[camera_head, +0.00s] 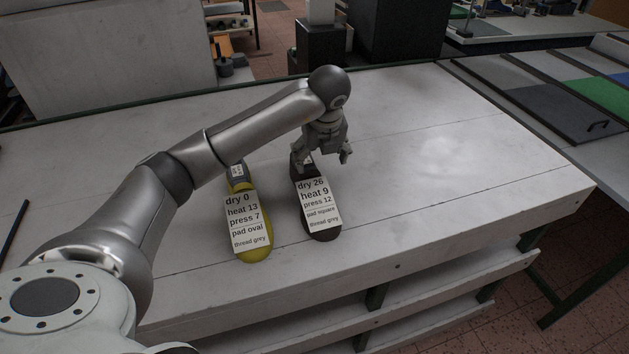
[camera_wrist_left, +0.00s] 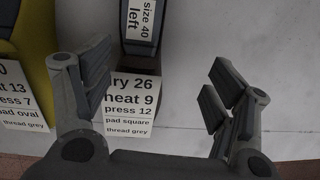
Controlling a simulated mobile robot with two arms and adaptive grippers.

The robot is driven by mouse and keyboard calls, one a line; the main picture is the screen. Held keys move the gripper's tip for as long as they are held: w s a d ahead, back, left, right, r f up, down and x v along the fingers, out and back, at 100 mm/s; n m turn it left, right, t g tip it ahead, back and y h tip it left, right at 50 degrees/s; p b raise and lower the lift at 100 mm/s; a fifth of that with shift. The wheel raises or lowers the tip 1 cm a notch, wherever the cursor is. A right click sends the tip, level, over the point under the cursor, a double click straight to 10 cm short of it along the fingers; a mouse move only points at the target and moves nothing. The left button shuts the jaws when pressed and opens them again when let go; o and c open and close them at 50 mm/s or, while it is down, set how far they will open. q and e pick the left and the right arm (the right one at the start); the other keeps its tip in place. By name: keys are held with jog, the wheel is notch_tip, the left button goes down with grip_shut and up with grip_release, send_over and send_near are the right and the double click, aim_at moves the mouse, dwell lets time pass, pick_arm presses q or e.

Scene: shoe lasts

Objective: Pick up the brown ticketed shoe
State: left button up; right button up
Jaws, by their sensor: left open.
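The brown ticketed shoe (camera_head: 325,235) lies on the white table, dark brown with a white ticket reading dry 26, heat 9, press 12, pad square, thread grey. Its ticket also shows in the left wrist view (camera_wrist_left: 132,104), between my fingers and nearer the left one, with a second label reading size 40 left (camera_wrist_left: 142,18) above it. My left gripper (camera_head: 325,162) is open over the shoe's far end, its fingers pointing down. In the left wrist view the open fingers (camera_wrist_left: 160,95) hold nothing. The gripper hides part of the shoe's far end. My right gripper is not in view.
A yellow ticketed shoe (camera_head: 257,253) lies close to the left of the brown one, with a ticket reading dry 0. The white table (camera_head: 450,170) is clear to the right. A grey panel (camera_head: 555,110) and a green one (camera_head: 600,97) lie on the bench at the right.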

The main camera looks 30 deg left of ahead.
aim_at(309, 161)
pick_arm(q)
jog(key=shift+a+n+y, duration=0.3)
jog(key=shift+a+y, duration=0.2)
jog(key=shift+a, duration=0.7)
jog(key=p+x, duration=0.1)
jog(key=x, duration=0.2)
jog(key=shift+a+f, duration=0.15)
jog(key=shift+f, duration=0.15)
jog(key=shift+w+a+f, duration=0.1)
jog(key=shift+w+f, duration=0.05)
jog(key=shift+f, duration=0.15)
jog(key=p+x, duration=0.1)
jog(key=x, duration=0.1)
jog(key=p+x, duration=0.1)
jog(key=x, duration=0.1)
jog(key=shift+a+f+p, duration=0.35)
jog(key=shift+f, duration=0.25)
jog(key=c, duration=1.5)
jog(key=shift+w+a+r, duration=0.1)
jog(key=shift+c, duration=0.9)
jog(key=shift+r, duration=0.15)
